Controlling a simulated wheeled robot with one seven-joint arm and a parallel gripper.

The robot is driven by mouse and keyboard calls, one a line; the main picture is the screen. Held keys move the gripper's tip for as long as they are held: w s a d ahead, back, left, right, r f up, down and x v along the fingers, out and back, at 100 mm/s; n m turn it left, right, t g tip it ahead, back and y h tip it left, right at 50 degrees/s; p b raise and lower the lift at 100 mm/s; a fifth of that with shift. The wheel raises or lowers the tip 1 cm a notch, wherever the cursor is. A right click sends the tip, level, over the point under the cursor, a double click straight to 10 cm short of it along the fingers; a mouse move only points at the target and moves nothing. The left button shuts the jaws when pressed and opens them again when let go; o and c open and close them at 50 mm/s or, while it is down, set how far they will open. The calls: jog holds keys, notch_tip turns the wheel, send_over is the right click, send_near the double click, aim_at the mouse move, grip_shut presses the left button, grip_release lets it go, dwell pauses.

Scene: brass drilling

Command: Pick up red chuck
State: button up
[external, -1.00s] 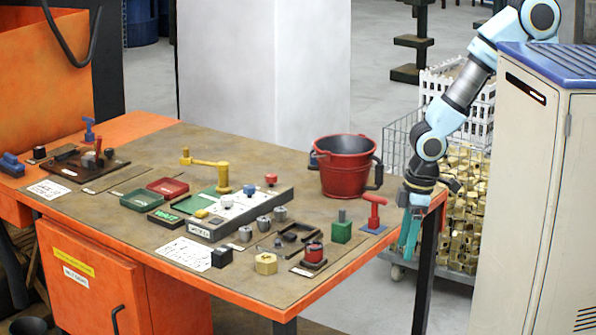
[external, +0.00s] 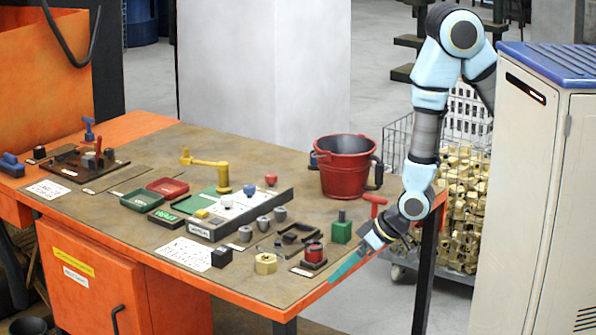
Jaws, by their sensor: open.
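A short red cylinder, which looks like the red chuck (external: 314,251), stands upright on a small dark base near the front right corner of the workbench (external: 285,290). A smaller red-topped piece (external: 270,179) stands at the back of the grey tray. My gripper (external: 349,262) is at the right edge of the bench, tilted with its teal fingers pointing down and left toward the red cylinder. It is open and appears empty, apart from the cylinder and to its right.
A green block (external: 341,232) and a red T-handled tool (external: 374,205) stand close to my gripper. A brass hexagonal piece (external: 265,264) is left of the cylinder. A red bucket (external: 346,170) stands behind; a tall cabinet (external: 530,190) is at right.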

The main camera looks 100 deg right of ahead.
aim_at(322, 249)
jog(key=d+h, duration=0.2)
jog(key=d+m+t+h, duration=0.1)
jog(key=d+h, duration=0.1)
jog(key=d+r+m+t+h+p, duration=0.1)
jog(key=d+h, duration=0.1)
jog(key=shift+s+d, duration=0.3)
jog(key=b+x, duration=0.3)
jog(key=b, duration=0.2)
jog(key=shift+a+f, duration=0.1)
jog(key=shift+f, duration=0.05)
jog(key=shift+w+d+f+p, duration=0.1)
jog(key=shift+w+d+p, duration=0.35)
jog(key=shift+w+d, duration=0.2)
jog(key=shift+w+d+f+p, duration=0.15)
jog(key=shift+w+d+p, duration=0.3)
jog(key=shift+w+d, duration=0.15)
jog(key=p+x, duration=0.1)
jog(key=x, duration=0.2)
jog(key=shift+w+d+p, duration=0.15)
jog(key=shift+w+p, duration=0.05)
jog(key=shift+p, duration=0.15)
jog(key=shift+w+d+f, duration=0.2)
jog(key=shift+w+d, duration=0.05)
jog(key=shift+w, duration=0.05)
grip_shut()
